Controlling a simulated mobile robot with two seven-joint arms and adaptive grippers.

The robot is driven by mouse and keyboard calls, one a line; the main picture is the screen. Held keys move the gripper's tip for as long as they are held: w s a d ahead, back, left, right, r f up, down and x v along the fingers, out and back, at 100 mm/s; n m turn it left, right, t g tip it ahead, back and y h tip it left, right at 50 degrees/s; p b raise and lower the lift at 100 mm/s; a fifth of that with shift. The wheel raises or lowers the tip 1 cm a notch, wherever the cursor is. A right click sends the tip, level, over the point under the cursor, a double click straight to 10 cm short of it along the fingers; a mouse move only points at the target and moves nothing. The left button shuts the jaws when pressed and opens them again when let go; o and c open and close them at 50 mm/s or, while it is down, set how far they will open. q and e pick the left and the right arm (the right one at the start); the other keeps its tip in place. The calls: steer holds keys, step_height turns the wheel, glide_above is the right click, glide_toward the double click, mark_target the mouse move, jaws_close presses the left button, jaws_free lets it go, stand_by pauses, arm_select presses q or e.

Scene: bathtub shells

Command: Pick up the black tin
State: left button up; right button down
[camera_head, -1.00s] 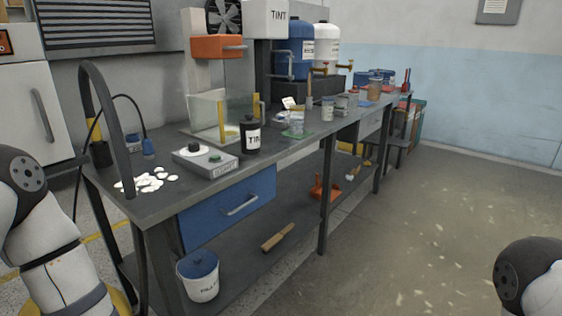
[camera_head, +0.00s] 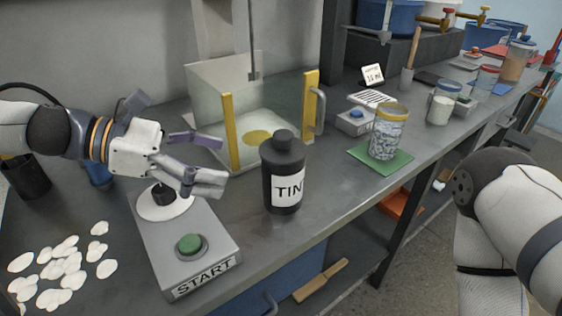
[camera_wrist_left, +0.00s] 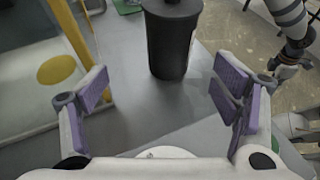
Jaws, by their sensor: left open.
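The black tin (camera_head: 284,172) stands upright on the grey workbench, with a white label reading "TIN" and a black cap. It also shows in the left wrist view (camera_wrist_left: 171,45), beyond the fingertips and between their lines. My left gripper (camera_head: 208,160) is open and empty, to the left of the tin, with its fingers pointing towards it and a gap between. In the left wrist view the purple finger pads (camera_wrist_left: 165,85) stand wide apart.
A grey START box (camera_head: 203,262) with a green button lies below my left gripper. A glass-walled enclosure (camera_head: 215,85) with yellow posts stands behind the tin. A jar (camera_head: 387,132) on a green mat (camera_head: 366,158) is to the right. White shells (camera_head: 62,268) lie at left.

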mark_target(283, 173)
arm_select(q)
steer(key=d, duration=0.1)
steer(key=d+f, duration=0.1)
steer(key=d, duration=0.1)
steer(key=d+f+b, duration=0.1)
steer(key=d, duration=0.1)
steer(key=shift+s+d+f, duration=0.1)
steer(key=shift+s, duration=0.2)
steer(key=x, duration=0.4)
steer(key=r+x, duration=0.1)
steer(key=x, duration=0.1)
steer(key=shift+w+d+f, duration=0.1)
steer(key=shift+w+d, duration=0.1)
steer(key=shift+d, duration=0.15)
steer(key=shift+a, duration=0.1)
steer(key=shift+c, duration=0.5)
arm_select(e)
steer(key=s+f, duration=0.1)
steer(key=s, duration=0.1)
steer(key=shift+s+f+g, duration=0.3)
steer(key=shift+s+f, duration=0.05)
steer(key=shift+s, duration=0.05)
arm_select(q)
jaws_close()
